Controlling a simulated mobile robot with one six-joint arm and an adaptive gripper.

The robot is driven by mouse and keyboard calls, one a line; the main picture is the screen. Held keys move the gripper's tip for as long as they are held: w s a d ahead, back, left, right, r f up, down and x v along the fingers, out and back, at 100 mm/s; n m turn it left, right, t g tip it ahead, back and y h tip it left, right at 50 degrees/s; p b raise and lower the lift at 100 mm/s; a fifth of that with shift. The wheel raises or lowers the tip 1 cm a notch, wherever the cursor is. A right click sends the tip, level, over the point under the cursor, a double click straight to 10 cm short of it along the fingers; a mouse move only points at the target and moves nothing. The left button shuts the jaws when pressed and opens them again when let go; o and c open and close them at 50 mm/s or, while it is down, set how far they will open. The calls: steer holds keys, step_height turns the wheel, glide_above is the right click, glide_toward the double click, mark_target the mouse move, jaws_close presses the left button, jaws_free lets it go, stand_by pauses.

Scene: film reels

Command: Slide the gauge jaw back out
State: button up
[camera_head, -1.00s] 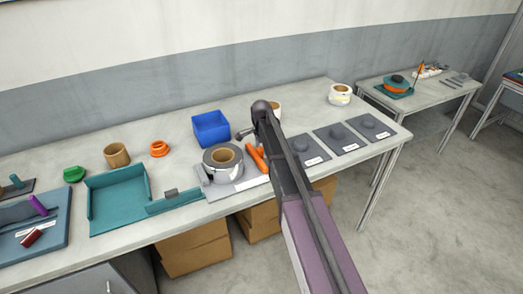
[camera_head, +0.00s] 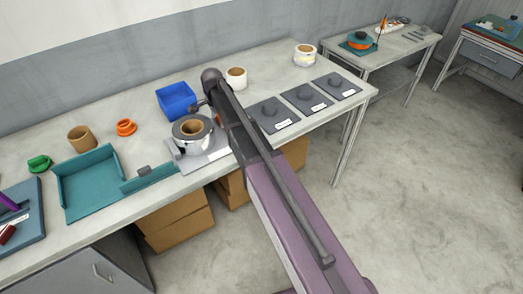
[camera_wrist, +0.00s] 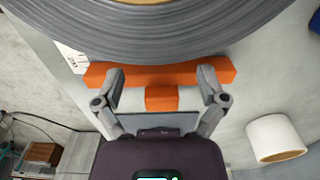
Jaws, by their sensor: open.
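The orange gauge jaw (camera_wrist: 162,97) shows in the wrist view as a wide bar with a short central tab. It lies beside the rim of the grey reel (camera_wrist: 150,40); I cannot tell whether they touch. My gripper (camera_wrist: 162,80) is open, with one finger on each side of the tab and a gap to it on both sides. In the head view the grey reel (camera_head: 178,146) with its tan core sits on a light grey base plate (camera_head: 208,160). My arm hides nearly all of the jaw there.
A white roll (camera_head: 236,80) stands behind my arm, also right of my gripper in the wrist view (camera_wrist: 268,142). A blue bin (camera_head: 176,101) is behind the reel, a teal tray (camera_head: 62,200) to its left. Dark plates (camera_head: 274,117) with knobs lie to the right.

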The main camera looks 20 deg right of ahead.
steer(key=shift+r+p, duration=6.15)
steer(key=shift+r, duration=0.35)
steer(key=s+d+f+n+b, duration=0.2)
steer(key=s+d+n, duration=0.1)
steer(key=s, duration=0.5)
steer(key=s+d+f+n+b, duration=0.3)
steer(key=s+n, duration=0.3)
steer(key=s, duration=0.3)
steer(key=s+d+f+n+b, duration=0.2)
steer(key=s+d+n, duration=0.2)
steer(key=s, duration=0.5)
steer(key=shift+f+n, duration=0.2)
steer(key=shift+n, duration=0.5)
